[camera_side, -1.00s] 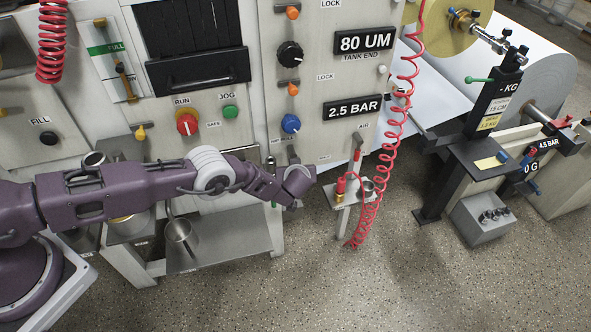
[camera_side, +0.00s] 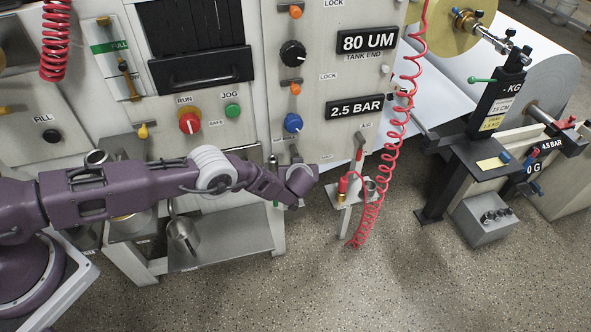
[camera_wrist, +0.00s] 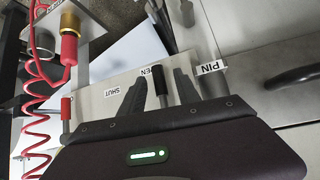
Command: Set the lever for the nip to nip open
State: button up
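The nip lever (camera_wrist: 162,86) has a black handle and shows in the wrist view between the two fingers of my gripper (camera_wrist: 160,82). The fingers are apart, one on each side of the handle, and I see no clear contact. In the side view my wrist hides the fingers and most of the lever.
A red-handled lever (camera_wrist: 66,107) stands left of my gripper in the wrist view. A coiled red hose (camera_side: 393,130) and a small stand (camera_side: 343,197) are close on the right in the side view. A blue knob (camera_side: 293,122) sits above my wrist. The speckled floor in front is clear.

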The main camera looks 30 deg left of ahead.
jog(key=v, duration=0.7)
dwell(0.3)
